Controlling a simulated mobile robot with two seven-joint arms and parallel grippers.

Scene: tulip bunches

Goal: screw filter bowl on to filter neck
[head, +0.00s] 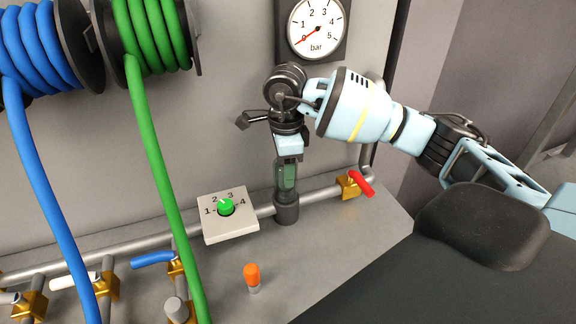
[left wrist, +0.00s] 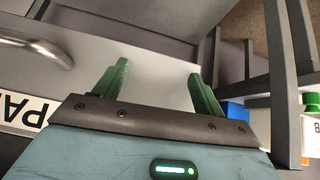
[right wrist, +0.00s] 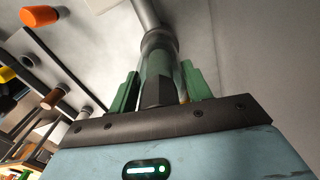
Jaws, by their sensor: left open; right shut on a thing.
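The filter neck (head: 286,212) is a dark grey upright cylinder on the pipe run in the head view; its collar also shows in the right wrist view (right wrist: 159,40). My right gripper (head: 287,175) points down just above the neck, shut on the filter bowl. The bowl (right wrist: 157,75) is a dark, translucent-looking cylinder with a hex end, upright between the green fingers and in line with the neck. Bowl and neck appear to meet; I cannot tell whether the threads are engaged. My left gripper (left wrist: 155,85) is open and empty, outside the head view.
A red-handled valve (head: 360,184) sits right of the neck and a white dial plate (head: 228,218) left of it. An orange-capped piece (head: 252,277) stands in front. A green hose (head: 155,165) and a blue hose (head: 45,190) hang at left. A gauge (head: 316,25) is above.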

